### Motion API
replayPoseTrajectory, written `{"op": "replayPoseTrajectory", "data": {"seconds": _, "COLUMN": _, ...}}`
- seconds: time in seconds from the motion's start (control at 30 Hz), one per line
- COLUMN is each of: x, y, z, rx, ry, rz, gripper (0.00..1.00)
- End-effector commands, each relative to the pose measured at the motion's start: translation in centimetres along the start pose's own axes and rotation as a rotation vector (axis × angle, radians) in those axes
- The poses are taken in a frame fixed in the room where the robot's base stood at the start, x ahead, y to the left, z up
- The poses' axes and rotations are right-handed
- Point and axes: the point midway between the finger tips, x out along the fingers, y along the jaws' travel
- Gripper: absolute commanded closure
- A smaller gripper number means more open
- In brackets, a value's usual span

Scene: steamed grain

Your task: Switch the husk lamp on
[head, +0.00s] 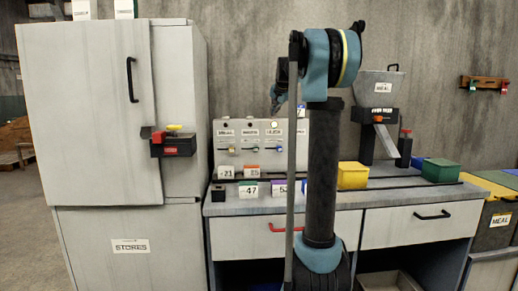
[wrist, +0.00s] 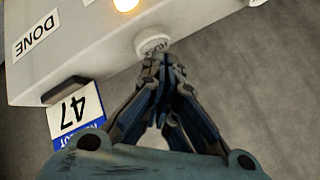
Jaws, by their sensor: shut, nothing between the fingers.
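In the wrist view a white round knob or button (wrist: 153,45) with small upside-down lettering, possibly HUSK, sits on the edge of a pale box (wrist: 90,45). A round lamp (wrist: 125,4) glows warm yellow on that box. My gripper (wrist: 163,62) is shut and empty, its tips right at the white button; I cannot tell whether they touch. In the head view the grey control box (head: 238,160) with small lamps and coloured levers stands on the counter, partly behind my arm. My gripper (head: 279,97) is above its right part.
In the wrist view, a DONE label (wrist: 36,36) and a card reading 47 (wrist: 75,115) are close by. In the head view, a yellow box (head: 352,176), a green box (head: 441,170) and a hopper machine (head: 377,100) stand to the right. A tall cabinet (head: 88,110) stands left.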

Motion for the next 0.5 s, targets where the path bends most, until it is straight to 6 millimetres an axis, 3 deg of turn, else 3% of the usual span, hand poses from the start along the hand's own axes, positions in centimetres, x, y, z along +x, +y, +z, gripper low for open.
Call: {"op": "replayPoseTrajectory", "data": {"seconds": 0.5, "x": -2.5, "y": -1.8, "z": -1.8, "rx": 0.0, "ry": 0.0, "rz": 0.0, "gripper": 1.0}}
